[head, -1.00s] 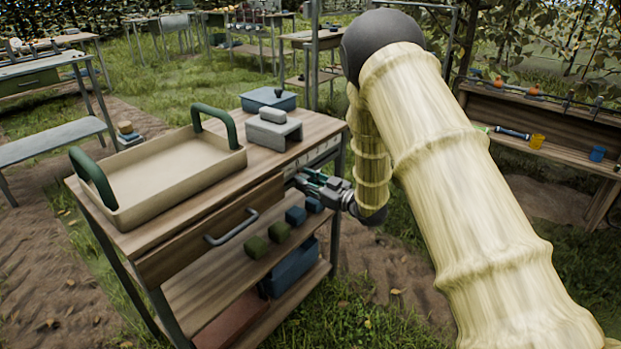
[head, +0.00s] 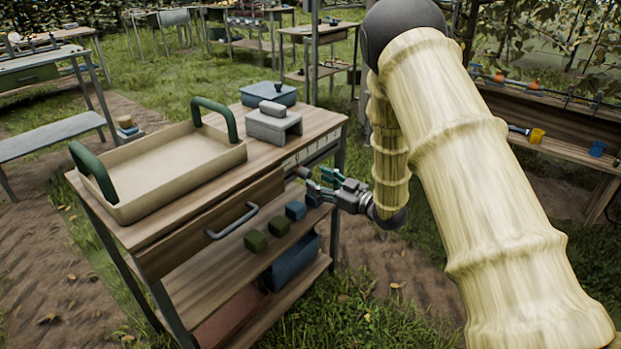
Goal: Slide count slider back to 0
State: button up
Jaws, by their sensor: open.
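The work table (head: 320,123) has a pale numbered scale strip (head: 312,152) along its right-hand front edge. A small reddish knob (head: 304,172), apparently the count slider, shows just below the strip, near its left part. Its exact mark is too small to read. My gripper (head: 312,183) is open, with its grey and teal fingers pointing left toward the table front. The fingertips are just right of and below the knob. I see nothing between the fingers, and I cannot tell whether they touch the knob.
A beige tray with green handles (head: 238,155), a grey block-shaped device (head: 273,131) and a blue box (head: 268,94) stand on the table top. Left of my gripper are a drawer handle (head: 231,222) and several green and blue blocks (head: 255,241). Grass lies right of the table.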

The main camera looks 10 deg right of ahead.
jog(key=v, duration=0.6)
jog(key=shift+s+f, duration=0.15)
jog(key=s+f+m+g+h, duration=0.35)
jog(key=s+f, duration=0.55)
jog(key=f, duration=0.4)
jog(key=s+f+m+g+h, duration=0.25)
jog(key=s+f+h, duration=0.4)
jog(key=f, duration=0.65)
jog(key=s+a+f+m+g, duration=0.1)
jog(key=s+f+g, duration=0.15)
jog(key=s, duration=0.45)
jog(key=s+a+f+m+g, duration=0.1)
jog(key=s+f, duration=0.3)
jog(key=s, duration=0.3)
jog(key=s+a+f+m+g+h, duration=0.15)
jog(key=s+g, duration=0.35)
jog(key=s, duration=1.4)
notch_tip(320, 180, up, 15)
jog(key=p, duration=1.6)
jog(key=shift+w+d+r+p, duration=0.2)
jog(key=shift+w+r+p, duration=0.1)
jog(key=shift+w, duration=0.1)
